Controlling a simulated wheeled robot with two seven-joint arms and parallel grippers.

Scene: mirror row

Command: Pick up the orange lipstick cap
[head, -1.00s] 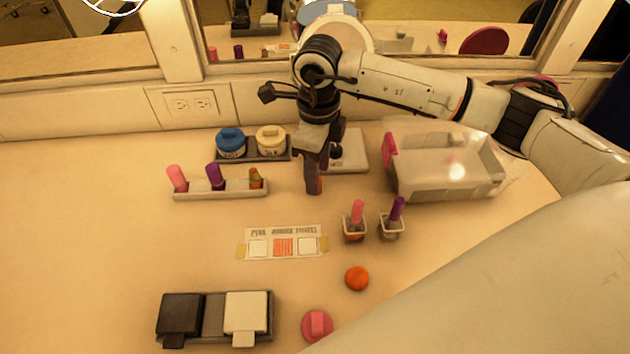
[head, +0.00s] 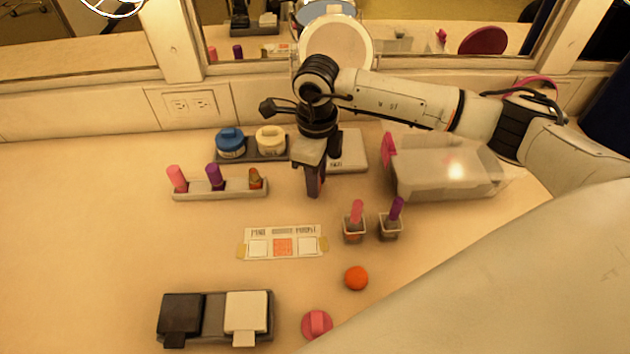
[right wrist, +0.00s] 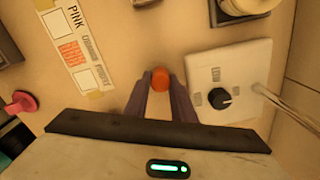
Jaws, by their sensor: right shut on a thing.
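My right gripper (head: 314,192) points down over the counter, behind the label card and right of the lipstick rack. In the right wrist view its fingers (right wrist: 160,84) are shut on the orange lipstick cap (right wrist: 161,79), whose rounded orange end shows between the fingertips. In the head view the fingers hide the cap. I cannot tell whether it touches the counter. My left gripper is not in view.
A rack (head: 222,190) with pink, purple and orange lipsticks stands left. A label card (head: 283,256) lies in front. Two small cups (head: 354,232) (head: 391,229) hold pink and purple pieces.

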